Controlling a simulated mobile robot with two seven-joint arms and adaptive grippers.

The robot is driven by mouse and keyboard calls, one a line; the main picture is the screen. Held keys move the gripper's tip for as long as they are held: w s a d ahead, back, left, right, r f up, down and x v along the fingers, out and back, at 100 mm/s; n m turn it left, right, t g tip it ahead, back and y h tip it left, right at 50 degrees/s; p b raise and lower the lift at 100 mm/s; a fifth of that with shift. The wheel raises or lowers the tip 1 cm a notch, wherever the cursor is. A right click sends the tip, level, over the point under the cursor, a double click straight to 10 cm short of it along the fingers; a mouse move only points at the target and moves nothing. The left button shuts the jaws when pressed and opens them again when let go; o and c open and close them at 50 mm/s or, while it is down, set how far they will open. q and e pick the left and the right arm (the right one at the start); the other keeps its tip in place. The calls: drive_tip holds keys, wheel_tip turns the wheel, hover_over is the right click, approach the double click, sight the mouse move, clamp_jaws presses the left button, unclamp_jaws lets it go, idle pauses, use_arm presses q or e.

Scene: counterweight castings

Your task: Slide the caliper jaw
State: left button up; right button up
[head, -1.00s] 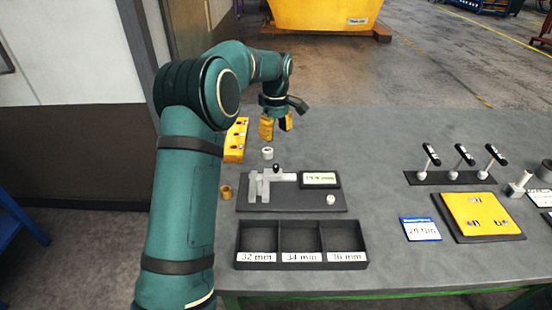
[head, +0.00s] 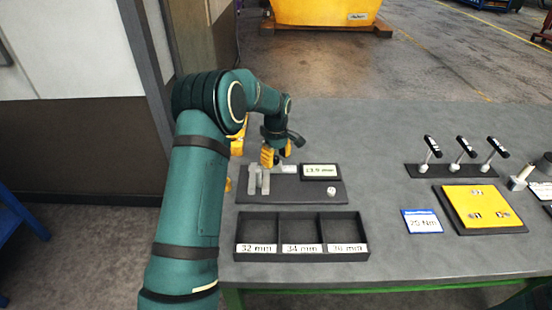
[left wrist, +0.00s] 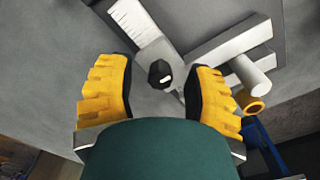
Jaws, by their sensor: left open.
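The caliper stands on a dark base plate (head: 300,198), with two pale grey upright jaws (head: 259,182) at its left end. Its small white display (head: 320,171) is at the right; I cannot read its digits surely. My left gripper (head: 275,160) is at the caliper's beam, just behind and right of the jaws. In the left wrist view its yellow fingers (left wrist: 160,95) are open on both sides of a black knob (left wrist: 160,73), with visible gaps. The grey jaws (left wrist: 222,42) and a pale cylinder (left wrist: 248,76) lie to the upper right there. My right gripper is out of view.
A black three-compartment tray (head: 302,218) with 32, 34 and 36 mm labels stands in front. A small white piece (head: 331,191) sits on the base plate. A brass ring (left wrist: 254,103) is near the jaws. Toggle levers (head: 462,157) and a yellow plate (head: 477,208) stand right.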

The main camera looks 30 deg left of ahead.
use_arm(q)
clamp_jaws()
drive_tip(key=shift+w+d+p, duration=0.15)
drive_tip(key=shift+w+d, duration=0.4)
drive_tip(key=shift+d, duration=0.3)
drive_tip(key=shift+w+d+p, duration=0.15)
drive_tip(key=shift+w+d, duration=0.35)
drive_tip(key=shift+d, duration=0.3)
drive_tip(key=shift+s+a, duration=0.1)
unclamp_jaws()
wheel_tip(320, 180, up, 12)
